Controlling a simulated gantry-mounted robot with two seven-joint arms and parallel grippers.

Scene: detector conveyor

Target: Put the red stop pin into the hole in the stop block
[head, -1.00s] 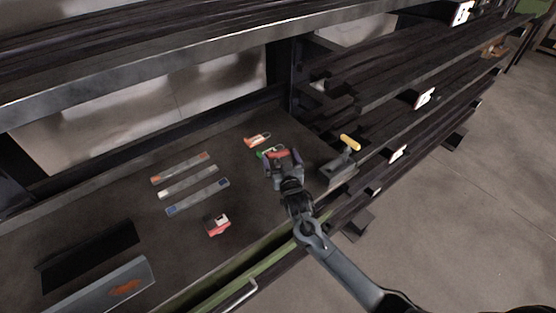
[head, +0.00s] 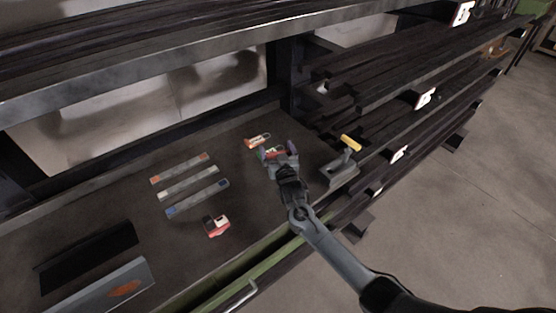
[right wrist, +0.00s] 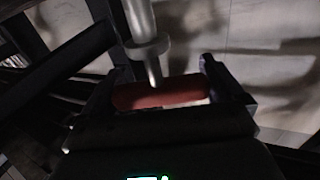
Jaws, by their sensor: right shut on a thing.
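My right gripper (head: 275,153) is over the dark bench surface, beside the small orange and green things. In the right wrist view it is shut on the red stop pin, whose red handle (right wrist: 160,92) lies across between the two fingers. A grey metal shaft with a collar (right wrist: 148,48) runs from the handle up out of that view. In the head view the gripper mostly covers the pin. A grey block (head: 341,173) with a yellow handle (head: 350,143) stands at the bench's right end; I cannot tell whether it is the stop block, and no hole shows. My left gripper is out of view.
An orange and white piece (head: 257,141) lies just beyond the gripper. Three grey strips (head: 188,182) and a red and white piece (head: 217,225) lie to the left. Dark shelf rails (head: 400,90) rise at the right. The bench between strips and gripper is clear.

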